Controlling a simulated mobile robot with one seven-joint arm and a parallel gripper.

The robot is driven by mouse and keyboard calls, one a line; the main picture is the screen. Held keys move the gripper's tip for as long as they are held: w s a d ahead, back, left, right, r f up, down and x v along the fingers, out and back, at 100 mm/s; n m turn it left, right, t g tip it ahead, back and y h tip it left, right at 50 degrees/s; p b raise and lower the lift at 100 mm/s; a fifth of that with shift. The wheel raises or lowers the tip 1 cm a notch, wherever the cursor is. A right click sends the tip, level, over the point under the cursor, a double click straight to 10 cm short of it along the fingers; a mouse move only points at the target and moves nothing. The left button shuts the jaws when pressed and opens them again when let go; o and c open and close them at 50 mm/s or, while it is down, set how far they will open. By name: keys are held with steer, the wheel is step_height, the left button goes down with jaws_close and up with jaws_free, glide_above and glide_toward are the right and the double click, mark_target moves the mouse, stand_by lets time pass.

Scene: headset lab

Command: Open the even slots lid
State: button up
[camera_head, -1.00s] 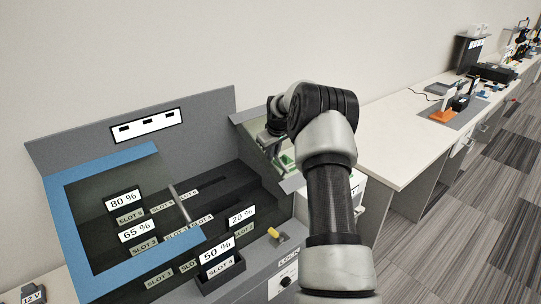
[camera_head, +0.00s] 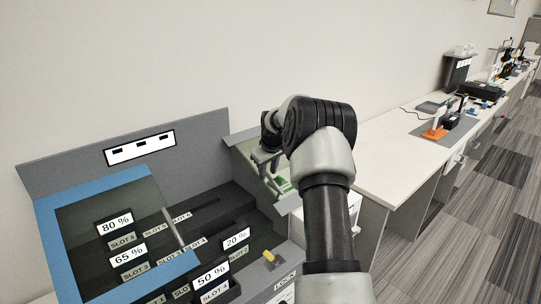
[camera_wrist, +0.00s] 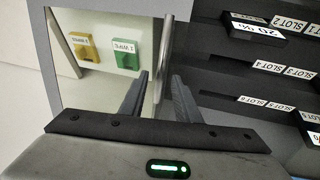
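In the head view, a grey-framed clear lid (camera_head: 238,137) stands raised at the right side of the dark slot box; which slots it belongs to cannot be read. My gripper (camera_head: 268,165) is beside its pane, partly hidden by my arm. The wrist view shows the lid's pane (camera_wrist: 110,88) and a metal bar handle (camera_wrist: 166,45) near its edge. My gripper (camera_wrist: 160,82) has its fingers apart, one on each side of the bar's line; contact is unclear. A blue-framed lid (camera_head: 50,235) with its own bar is tilted over the box's left part.
Block labels of 80%, 65%, 20% and 50% (camera_head: 211,277) stand in the box. A yellow lock knob (camera_head: 268,256) is at the front right. Yellow (camera_wrist: 82,45) and green (camera_wrist: 125,55) items show through the pane. A white bench (camera_head: 390,150) extends right.

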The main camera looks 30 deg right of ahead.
steer(key=v, duration=1.4)
steer(key=shift+r, duration=0.3)
steer(key=shift+s, duration=0.1)
